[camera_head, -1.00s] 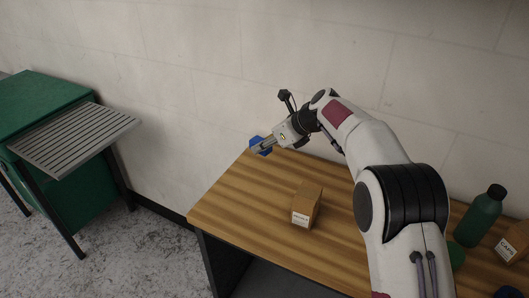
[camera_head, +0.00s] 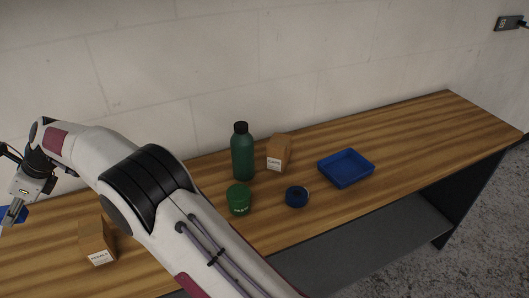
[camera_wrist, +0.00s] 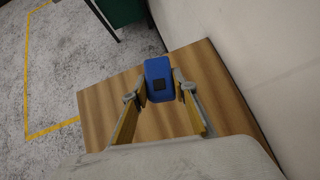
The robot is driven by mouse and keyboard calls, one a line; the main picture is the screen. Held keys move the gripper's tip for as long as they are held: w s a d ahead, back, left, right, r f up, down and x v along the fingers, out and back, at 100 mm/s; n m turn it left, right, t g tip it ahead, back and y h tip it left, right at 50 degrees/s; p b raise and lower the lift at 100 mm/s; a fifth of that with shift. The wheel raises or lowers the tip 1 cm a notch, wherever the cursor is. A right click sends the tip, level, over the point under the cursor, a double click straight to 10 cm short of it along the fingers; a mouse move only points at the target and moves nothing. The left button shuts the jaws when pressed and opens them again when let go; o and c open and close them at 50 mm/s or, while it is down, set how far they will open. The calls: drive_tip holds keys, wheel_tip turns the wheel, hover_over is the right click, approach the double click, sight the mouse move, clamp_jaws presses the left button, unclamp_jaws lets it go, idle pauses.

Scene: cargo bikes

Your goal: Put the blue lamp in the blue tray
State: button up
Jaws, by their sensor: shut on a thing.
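The blue lamp (camera_wrist: 158,78) is a small blue block with a dark square on its face. It sits between the two fingers of my gripper (camera_wrist: 159,90) in the wrist view, above the left end of the wooden table. In the head view my gripper (camera_head: 12,213) is at the far left edge, with part of the blue lamp (camera_head: 12,215) showing behind its fingers. The gripper is shut on the lamp. The blue tray (camera_head: 345,168) is a shallow square tray on the right half of the table, empty, far to the right of my gripper.
A cardboard box (camera_head: 97,240) stands near my arm. A green bottle (camera_head: 242,155), a second box (camera_head: 279,153), a green tub (camera_head: 239,199) and a round blue object (camera_head: 297,196) stand between my arm and the tray. The table's right end (camera_head: 450,125) is clear.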

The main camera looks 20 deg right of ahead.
drive_tip(key=w+d+r+m+t+h, duration=0.1)
drive_tip(key=w+d+r+m+t, duration=0.2)
drive_tip(key=d, duration=0.9)
drive_tip(key=w+d+r+m+t+h, duration=0.1)
drive_tip(key=w+d+m+h, duration=0.2)
drive_tip(key=d, duration=0.8)
drive_tip(key=w+d+r+m+t, duration=0.25)
drive_tip(key=w+d, duration=0.25)
drive_tip(key=d, duration=0.7)
drive_tip(key=s+d+r+m+h, duration=0.1)
drive_tip(key=s+d+m+h, duration=0.2)
drive_tip(key=d, duration=1.2)
drive_tip(key=s+d+r+m+h, duration=0.15)
drive_tip(key=d+m, duration=0.35)
drive_tip(key=d, duration=1)
hover_over(348, 173)
wheel_tip(348, 173, down, 8)
drive_tip(key=shift+f+n+t, duration=0.15)
drive_tip(key=shift+n+t, duration=0.2)
drive_tip(key=shift+n, duration=0.1)
drive_tip(key=shift+f, duration=3.1)
drive_tip(key=shift+f, duration=0.15)
